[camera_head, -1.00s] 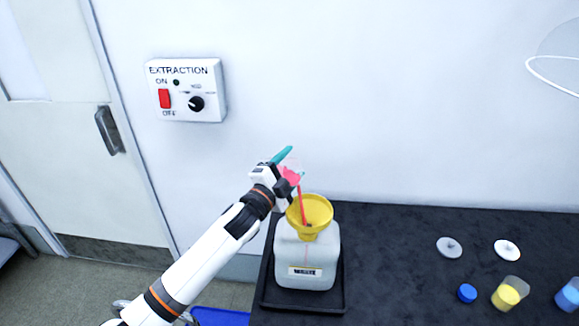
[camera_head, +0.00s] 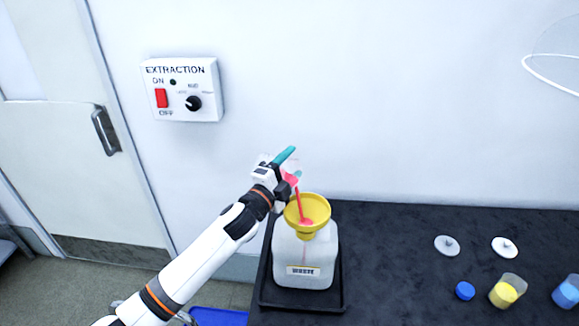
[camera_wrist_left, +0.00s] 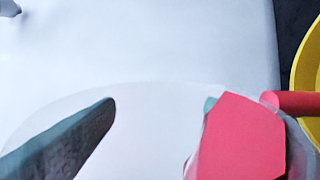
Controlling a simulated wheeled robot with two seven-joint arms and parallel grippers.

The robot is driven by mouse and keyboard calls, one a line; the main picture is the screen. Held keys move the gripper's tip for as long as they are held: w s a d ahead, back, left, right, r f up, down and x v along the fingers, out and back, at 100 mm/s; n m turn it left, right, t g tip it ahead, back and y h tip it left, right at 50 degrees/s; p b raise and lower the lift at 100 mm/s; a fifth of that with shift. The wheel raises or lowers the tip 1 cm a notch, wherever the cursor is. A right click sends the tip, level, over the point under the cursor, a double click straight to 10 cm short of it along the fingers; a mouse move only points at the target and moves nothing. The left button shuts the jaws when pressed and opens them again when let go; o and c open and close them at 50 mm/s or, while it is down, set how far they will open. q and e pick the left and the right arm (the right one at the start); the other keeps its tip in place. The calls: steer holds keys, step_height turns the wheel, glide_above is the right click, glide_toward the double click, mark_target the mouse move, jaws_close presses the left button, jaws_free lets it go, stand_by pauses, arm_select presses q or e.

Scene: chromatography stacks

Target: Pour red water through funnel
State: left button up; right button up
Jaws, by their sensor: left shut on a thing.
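My left gripper (camera_head: 281,170) is shut on a clear cup of red water and holds it tilted above the yellow funnel (camera_head: 318,207). A thin red stream (camera_head: 299,205) runs from the cup down into the funnel, where some red shows at the bottom. The funnel sits in the mouth of a whitish jug (camera_head: 318,262) labelled WASTE. In the left wrist view the clear cup's rim and red water (camera_wrist_left: 240,140) lie between teal fingers, with the funnel's edge (camera_wrist_left: 308,75) at right. My right gripper is not in view.
The jug stands in a black tray (camera_head: 330,305) on the dark bench (camera_head: 400,240). White lids (camera_head: 505,247), a blue cap (camera_head: 465,291), a yellow-liquid cup (camera_head: 506,291) and a blue-liquid cup (camera_head: 567,292) are at right. A wall switch box (camera_head: 181,90) is behind.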

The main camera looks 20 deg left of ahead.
arm_select(q)
steer(key=shift+d+m, duration=0.2)
steer(key=shift+m, duration=0.4)
steer(key=shift+s+d+m, duration=0.1)
steer(key=shift+d+m, duration=0.05)
steer(key=shift+m, duration=0.55)
steer(key=shift+d+m+h, duration=0.2)
steer(key=shift+m+h, duration=0.1)
steer(key=shift+m, duration=0.3)
steer(key=shift+s+d+m, duration=0.1)
steer(key=shift+d+m, duration=0.15)
steer(key=shift+m, duration=0.45)
